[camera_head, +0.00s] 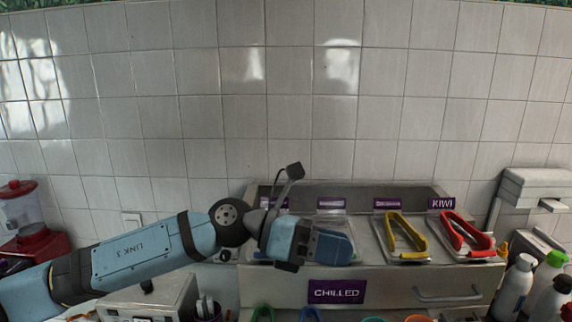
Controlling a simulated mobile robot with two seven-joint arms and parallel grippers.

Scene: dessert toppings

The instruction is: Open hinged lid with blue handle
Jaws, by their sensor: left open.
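The chilled unit (410,284) stands against the wall, with several covered compartments in its top. My left gripper (345,249) is over the left part of its top, pointing right, and its jaws are open with nothing seen between them. A clear lid (341,227) shows partly behind the gripper. No blue lid handle can be made out on the unit; the gripper and wrist cover much of the left compartments. A yellow loop-shaped piece (404,234) and a red one (466,235) lie on the two right compartments. Contact between gripper and lid cannot be told. My right gripper is out of view.
Purple labels mark the compartments, one reading KIWI (441,203). Bottles (515,287) crowd the right front. A red blender (34,240) stands far left and a white-grey box (150,297) lies below my left arm. The wall above is clear.

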